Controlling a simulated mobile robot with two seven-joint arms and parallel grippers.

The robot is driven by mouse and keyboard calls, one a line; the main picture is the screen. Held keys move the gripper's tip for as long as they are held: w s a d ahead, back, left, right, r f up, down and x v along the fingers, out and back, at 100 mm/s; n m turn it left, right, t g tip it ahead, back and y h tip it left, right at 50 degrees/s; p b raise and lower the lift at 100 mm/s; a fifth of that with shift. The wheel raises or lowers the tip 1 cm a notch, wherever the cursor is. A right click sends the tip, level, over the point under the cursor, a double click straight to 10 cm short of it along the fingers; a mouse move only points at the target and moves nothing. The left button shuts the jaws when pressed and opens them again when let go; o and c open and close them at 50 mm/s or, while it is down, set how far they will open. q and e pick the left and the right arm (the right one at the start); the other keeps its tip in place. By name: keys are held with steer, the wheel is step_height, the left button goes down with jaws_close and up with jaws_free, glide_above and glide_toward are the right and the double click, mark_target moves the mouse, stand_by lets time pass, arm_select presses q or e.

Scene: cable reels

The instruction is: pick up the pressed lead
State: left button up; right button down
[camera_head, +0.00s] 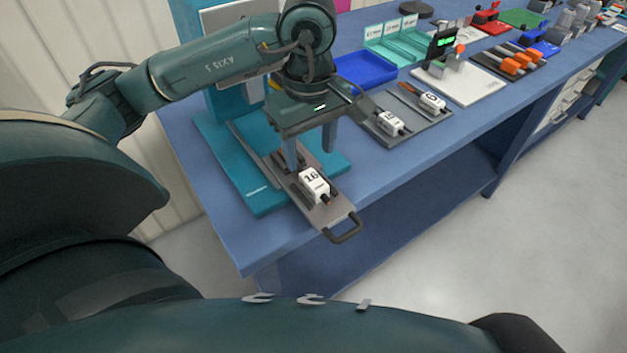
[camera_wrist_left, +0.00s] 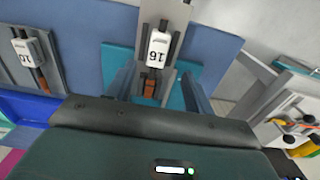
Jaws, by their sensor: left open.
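A lead with a white block marked 16 (camera_head: 314,184) lies on the grey sliding plate (camera_head: 328,213) of a teal press, which is pulled out toward the front. In the left wrist view the block marked 16 (camera_wrist_left: 158,48) shows with a brown piece behind it, between the fingers. My left gripper (camera_head: 311,153) is open and points down above the plate, just behind the white block. Its fingers stand apart on either side in the left wrist view (camera_wrist_left: 160,90), and nothing is held. My right gripper is in neither view.
A grey tray (camera_head: 405,135) right of the press holds two more white-block leads. A blue bin (camera_head: 364,70), teal bins and a white fixture board (camera_head: 475,88) stand farther along the blue bench. The plate's black handle (camera_head: 343,232) sticks out over the front edge.

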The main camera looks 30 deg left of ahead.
mark_target(313, 179)
arm_select(q)
steer(key=f, duration=0.3)
steer(key=f+p, duration=0.1)
steer(key=f, duration=0.3)
steer(key=shift+w+d+f, duration=0.1)
steer(key=shift+w+d, duration=0.05)
steer(key=shift+d, duration=0.05)
steer(key=shift+c, duration=0.3)
jaws_close()
